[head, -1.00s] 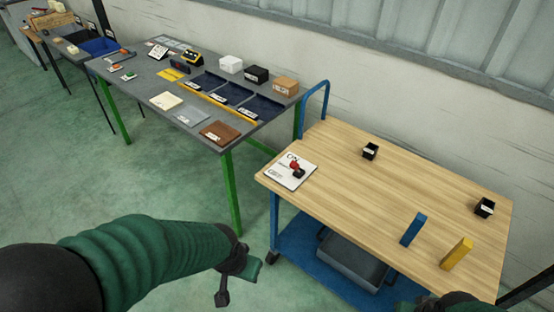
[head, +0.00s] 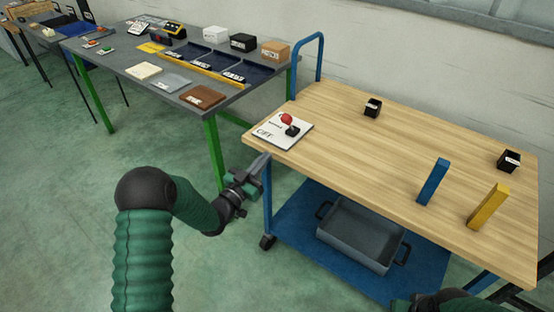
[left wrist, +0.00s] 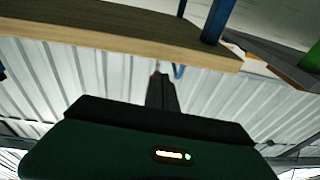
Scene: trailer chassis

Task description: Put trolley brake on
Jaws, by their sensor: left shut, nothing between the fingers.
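The brake lever with a red knob (head: 286,118) stands on a white plate (head: 274,138) at the near left corner of the trolley's wooden top (head: 350,150). An "OFF" label shows at the plate's near side; the knob partly covers the other lettering. I cannot tell the lever's exact setting. My left gripper (head: 263,161) is shut and empty, beside the trolley's left end, below and left of the plate, apart from the lever. Its shut fingers also show in the left wrist view (left wrist: 160,92), near the wooden edge. Only part of my right arm shows at the bottom right.
The trolley has a blue handle (head: 320,38) and a lower shelf with a grey bin (head: 360,235). A blue block (head: 433,182), a yellow block (head: 488,206) and two black boxes (head: 373,107) stand on top. A laden grey table (head: 130,75) is at left.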

